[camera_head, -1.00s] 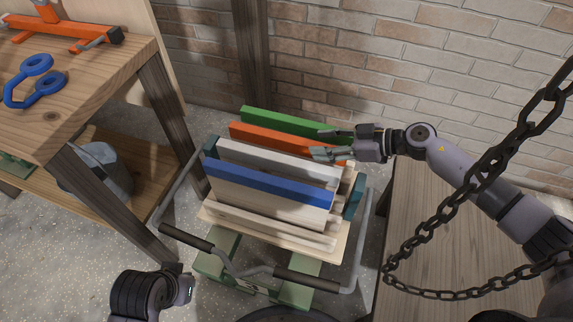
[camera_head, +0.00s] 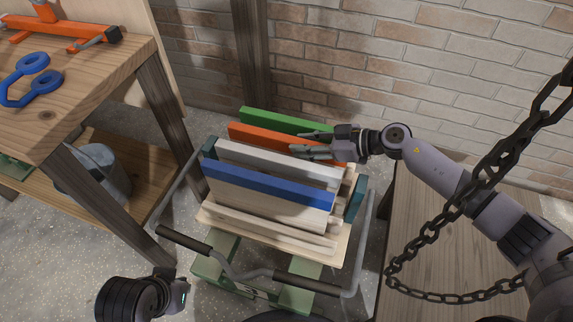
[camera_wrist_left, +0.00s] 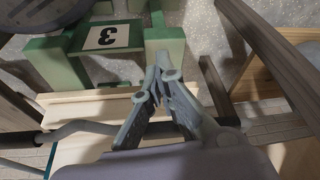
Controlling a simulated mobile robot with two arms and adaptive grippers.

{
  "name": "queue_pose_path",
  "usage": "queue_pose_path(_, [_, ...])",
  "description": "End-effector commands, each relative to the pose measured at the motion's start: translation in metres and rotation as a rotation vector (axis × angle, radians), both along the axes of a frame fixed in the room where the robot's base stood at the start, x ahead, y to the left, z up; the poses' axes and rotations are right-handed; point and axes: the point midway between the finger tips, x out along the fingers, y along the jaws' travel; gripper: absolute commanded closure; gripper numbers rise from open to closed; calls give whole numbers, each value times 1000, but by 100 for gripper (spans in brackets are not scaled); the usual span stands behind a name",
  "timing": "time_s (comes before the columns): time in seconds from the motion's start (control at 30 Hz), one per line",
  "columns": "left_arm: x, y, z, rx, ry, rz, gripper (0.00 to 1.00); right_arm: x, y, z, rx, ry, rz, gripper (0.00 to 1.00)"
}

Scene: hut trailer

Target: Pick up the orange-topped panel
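The orange-topped panel (camera_head: 258,137) stands on edge in a wheeled rack, between a green-topped panel (camera_head: 275,119) behind and a white-topped panel (camera_head: 270,158) in front. My right gripper (camera_head: 296,142) is open over the right half of the orange top edge. One finger is on the far side and one on the near side, apart from each other; whether they touch the panel is unclear. My left gripper is low at the front left, its fingers hidden in the head view. In the left wrist view the left gripper (camera_wrist_left: 162,62) is shut and empty.
A blue-topped panel (camera_head: 262,185) stands at the front of the rack, above a pale wooden base (camera_head: 215,212). A handle bar (camera_head: 310,285) runs along the front. A chain (camera_head: 470,198) hangs at right. Wooden tables flank the rack; a brick wall is behind.

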Motion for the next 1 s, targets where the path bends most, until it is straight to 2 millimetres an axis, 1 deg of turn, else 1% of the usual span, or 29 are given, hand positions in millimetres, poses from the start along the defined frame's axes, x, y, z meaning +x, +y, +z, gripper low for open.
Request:
queue_pose_path(0.03, [0, 0, 0, 0, 0, 0, 100, 0, 0, 0, 0, 0, 0, 74])
queue_pose_path(0.43, [0, 0, 0, 0, 0, 0, 100, 0, 0, 0, 0, 0, 0, 100])
queue_pose_path(1.0, [0, 0, 0, 0, 0, 0, 100, 0, 0, 0, -1, 0, 0, 100])
